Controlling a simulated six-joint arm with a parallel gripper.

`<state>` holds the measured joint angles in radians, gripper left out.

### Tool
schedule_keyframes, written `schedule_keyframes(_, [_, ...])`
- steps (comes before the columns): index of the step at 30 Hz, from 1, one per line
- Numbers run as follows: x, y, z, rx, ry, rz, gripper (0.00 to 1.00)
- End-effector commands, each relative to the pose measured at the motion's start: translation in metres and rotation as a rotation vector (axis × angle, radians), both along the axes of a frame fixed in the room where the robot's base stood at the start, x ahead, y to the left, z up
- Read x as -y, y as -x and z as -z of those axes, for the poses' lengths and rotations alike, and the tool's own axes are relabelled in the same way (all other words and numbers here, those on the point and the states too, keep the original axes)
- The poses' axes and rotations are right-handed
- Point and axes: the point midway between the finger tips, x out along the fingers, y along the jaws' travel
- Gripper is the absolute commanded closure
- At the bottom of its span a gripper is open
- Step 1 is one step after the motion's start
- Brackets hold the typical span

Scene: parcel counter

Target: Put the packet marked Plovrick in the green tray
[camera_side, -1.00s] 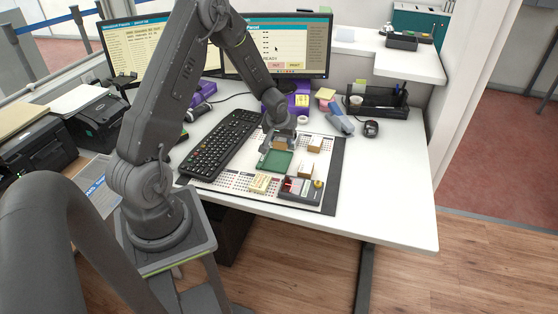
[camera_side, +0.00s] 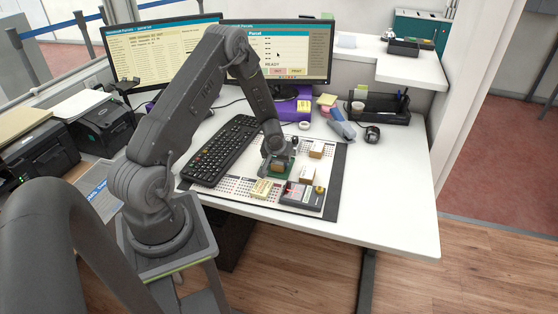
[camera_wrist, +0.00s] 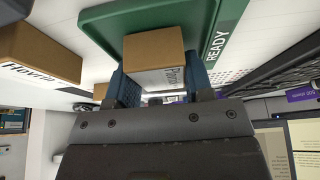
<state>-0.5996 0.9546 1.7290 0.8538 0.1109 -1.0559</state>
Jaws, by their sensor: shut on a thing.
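My gripper (camera_wrist: 160,86) is shut on a brown cardboard packet (camera_wrist: 152,47), with one finger on each side. I cannot tell whether the packet touches the tray floor.
Another brown packet (camera_wrist: 38,55) with a partly visible name is at the left of the wrist view. In the side view brown packets (camera_side: 317,150) and (camera_side: 305,175) lie right of the tray.

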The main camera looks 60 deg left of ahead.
Motion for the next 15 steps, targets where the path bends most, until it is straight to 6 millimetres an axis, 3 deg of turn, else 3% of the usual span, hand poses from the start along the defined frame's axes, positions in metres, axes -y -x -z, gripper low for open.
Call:
schedule_keyframes(7, [0.0002,0.0,0.0033,-0.001,0.001,0.0,0.79])
schedule_keyframes(8, [0.0002,0.0002,0.0029,-0.001,0.001,0.0,0.5])
schedule_keyframes(10, [0.0002,0.0002,0.0028,-0.001,0.001,0.0,0.43])
schedule_keyframes(15, [0.0002,0.0003,0.0026,-0.001,0.001,0.0,0.42])
